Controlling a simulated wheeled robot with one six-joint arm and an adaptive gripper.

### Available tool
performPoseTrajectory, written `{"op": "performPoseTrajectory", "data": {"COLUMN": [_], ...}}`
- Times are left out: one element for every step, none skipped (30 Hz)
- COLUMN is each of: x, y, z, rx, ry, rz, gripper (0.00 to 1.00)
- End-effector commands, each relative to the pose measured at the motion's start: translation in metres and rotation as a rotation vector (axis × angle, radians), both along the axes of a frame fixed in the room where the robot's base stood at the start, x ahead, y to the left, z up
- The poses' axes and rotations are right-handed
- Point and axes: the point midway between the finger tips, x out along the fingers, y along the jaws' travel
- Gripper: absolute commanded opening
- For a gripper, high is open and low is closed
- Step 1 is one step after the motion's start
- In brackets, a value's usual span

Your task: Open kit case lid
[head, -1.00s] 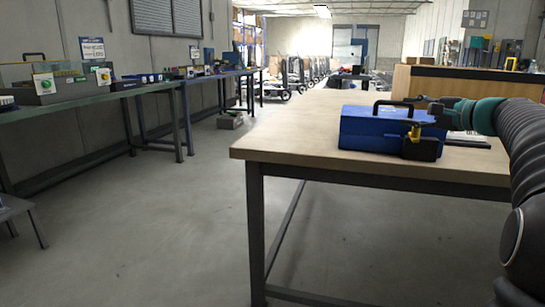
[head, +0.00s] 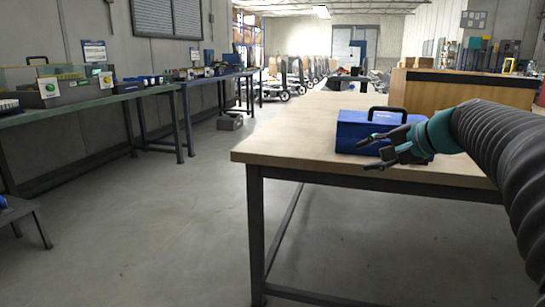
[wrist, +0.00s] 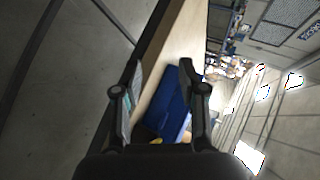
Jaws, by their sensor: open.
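The blue kit case (head: 352,131) stands on the near end of the wooden-topped table, with its black handle (head: 388,109) upright on top. Its lid looks shut. In the head view my gripper (head: 368,153) is open in front of the case and hides part of its front and right side. The wrist view shows the case (wrist: 178,105) between and beyond the open fingers of my gripper (wrist: 159,75). A bit of yellow shows low on the case, partly hidden by my gripper. I see nothing between the fingertips, and I cannot tell any contact.
The table (head: 290,140) has bare wood left of the case. Open concrete floor (head: 150,235) lies to the left. A green bench (head: 60,113) with cases and bins runs along the left wall. A wooden counter (head: 450,90) stands behind at the right.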

Motion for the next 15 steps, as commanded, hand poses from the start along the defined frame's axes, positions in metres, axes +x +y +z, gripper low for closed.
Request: {"op": "performPoseTrajectory", "data": {"x": [-0.02,-0.032,-0.048,-0.06,-0.073,-0.09,-0.103,-0.116,-0.132,-0.145,-0.158,-0.174,-0.187,-0.199,-0.214], "y": [0.017,0.026,0.036,0.043,0.049,0.056,0.061,0.065,0.069,0.072,0.074,0.076,0.077,0.077,0.077], "z": [-0.003,-0.009,-0.018,-0.024,-0.031,-0.04,-0.047,-0.053,-0.062,-0.069,-0.076,-0.085,-0.092,-0.099,-0.108], "rx": [-0.06,-0.102,-0.158,-0.202,-0.245,-0.302,-0.346,-0.391,-0.449,-0.494,-0.537,-0.598,-0.643,-0.688,-0.746], "ry": [0.02,0.034,0.051,0.062,0.074,0.09,0.099,0.106,0.116,0.123,0.129,0.135,0.138,0.14,0.143], "rz": [0.03,0.05,0.075,0.094,0.114,0.142,0.163,0.184,0.213,0.236,0.258,0.288,0.311,0.335,0.366], "gripper": [0.41,0.41,0.41,0.41,0.41,0.41,0.41,0.41,0.41,0.41,0.41,0.41,0.41,0.41,0.41]}}
